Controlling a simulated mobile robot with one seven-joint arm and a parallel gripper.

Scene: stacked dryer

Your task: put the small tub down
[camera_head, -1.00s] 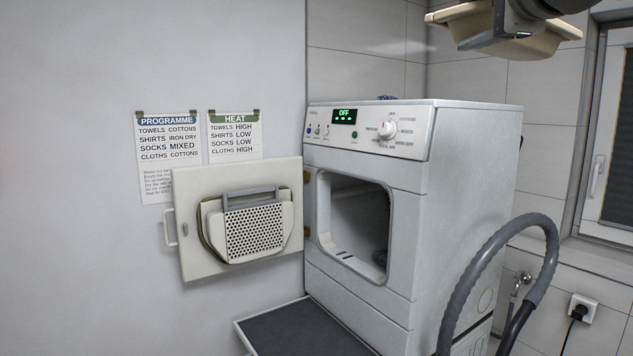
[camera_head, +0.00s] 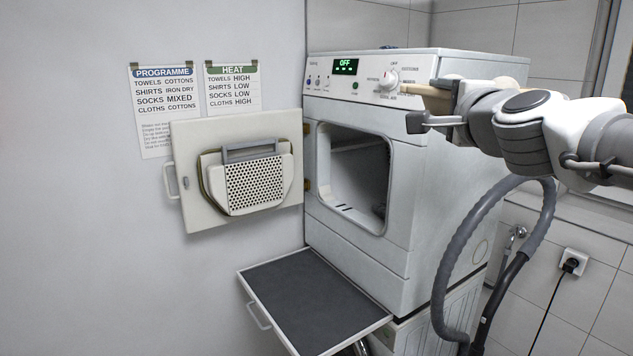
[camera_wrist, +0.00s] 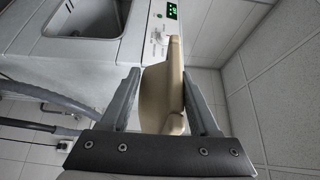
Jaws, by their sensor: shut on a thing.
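The small tub is tan. It shows edge-on in the head view (camera_head: 427,91) and between the fingers in the wrist view (camera_wrist: 160,92). My gripper (camera_head: 432,108) is shut on it, with one grey finger on each side in the wrist view (camera_wrist: 163,88). The tub is held in the air by the dryer's right side, about level with its control panel. In the head view my wrist hides much of it. The inside of the tub is not visible. A dark grey pull-out shelf (camera_head: 312,300) lies bare below the dryer drum.
The dryer (camera_head: 400,200) has its door (camera_head: 187,190) swung open to the left; the drum opening (camera_head: 357,175) looks empty. A grey hose (camera_head: 455,235) curves beside the dryer's right side. The display reads OFF. A socket with a plug (camera_head: 574,262) is on the right wall.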

